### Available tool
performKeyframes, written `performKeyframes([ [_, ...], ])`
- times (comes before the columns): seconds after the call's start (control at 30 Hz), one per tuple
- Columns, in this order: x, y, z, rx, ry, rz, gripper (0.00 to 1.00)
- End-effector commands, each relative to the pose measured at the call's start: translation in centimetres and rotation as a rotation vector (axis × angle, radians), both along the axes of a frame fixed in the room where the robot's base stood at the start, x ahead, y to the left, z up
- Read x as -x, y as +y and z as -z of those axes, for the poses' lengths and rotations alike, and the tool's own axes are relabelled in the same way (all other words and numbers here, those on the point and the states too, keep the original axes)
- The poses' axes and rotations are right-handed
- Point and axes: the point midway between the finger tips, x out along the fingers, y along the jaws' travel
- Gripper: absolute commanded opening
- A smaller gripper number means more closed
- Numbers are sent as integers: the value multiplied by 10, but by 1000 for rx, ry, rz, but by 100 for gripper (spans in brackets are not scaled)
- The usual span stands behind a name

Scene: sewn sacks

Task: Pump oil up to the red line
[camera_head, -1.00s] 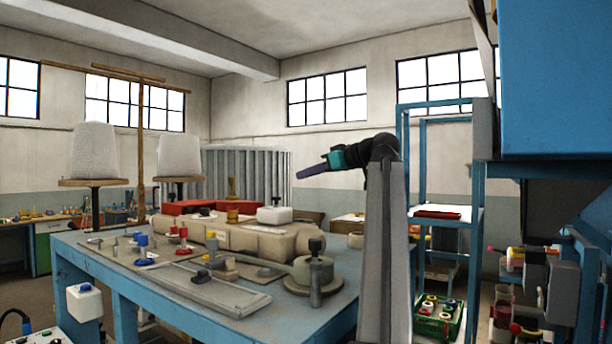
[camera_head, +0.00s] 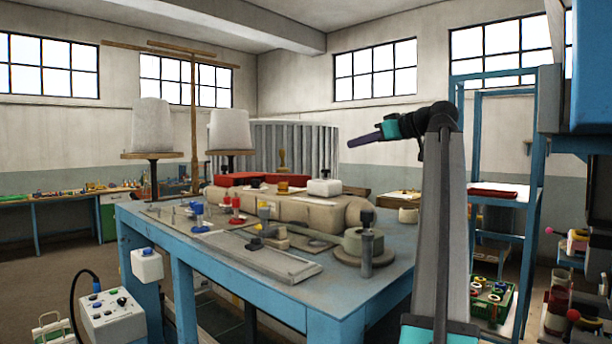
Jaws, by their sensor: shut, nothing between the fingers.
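My gripper (camera_head: 351,144) is a slim purple end on a teal wrist, raised above and behind the right part of the blue workbench (camera_head: 345,310). It points left, touches nothing, and its fingers look closed together. On the bench's right end, a grey upright cylinder with a black knob (camera_head: 366,252) stands beside a round, pale pot (camera_head: 358,240) on a dark disc. I cannot tell whether this is the oil pump. No red line or oil level can be made out. My gripper is well above the bench objects.
A control box (camera_head: 111,312) stands lower left. A blue rack (camera_head: 533,170) is at right. Open floor shows at left.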

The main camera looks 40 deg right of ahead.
Motion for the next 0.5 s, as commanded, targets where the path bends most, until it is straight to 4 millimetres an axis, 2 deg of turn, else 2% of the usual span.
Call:
performKeyframes([
  [0.33, -1, 1, -1, 3, -4, -1, 0],
  [0.5, -9, 1, 0, 1, -4, -2, 0],
])
